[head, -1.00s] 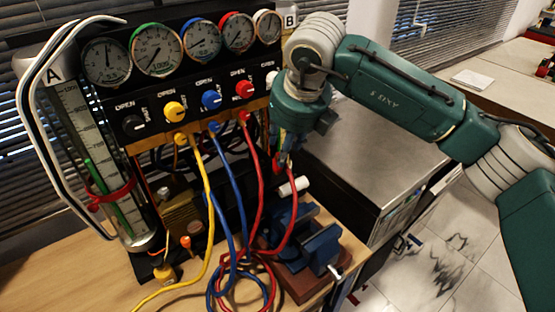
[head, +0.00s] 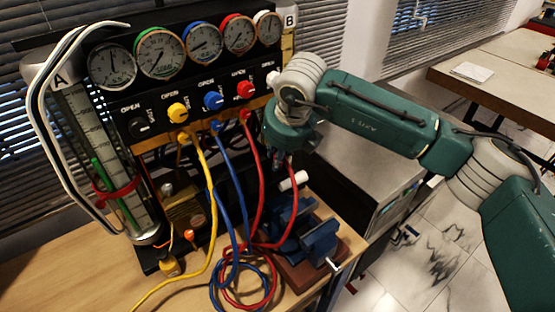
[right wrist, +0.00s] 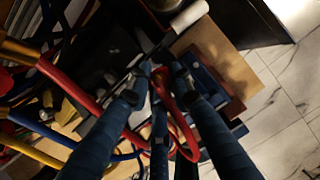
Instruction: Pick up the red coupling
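The red hose (head: 261,200) runs down from the panel, loops on the bench and rises again to my right gripper (head: 283,160). The red coupling at its end is mostly hidden by the gripper in the head view. My left gripper is in neither view.
A blue vise (head: 318,240) stands below the gripper, with a white cylinder (head: 293,181) just above it. Yellow (head: 212,200) and blue (head: 238,190) hoses hang to the left. The gauge panel (head: 200,85) stands behind. A grey-topped cabinet (head: 375,165) is at the right.

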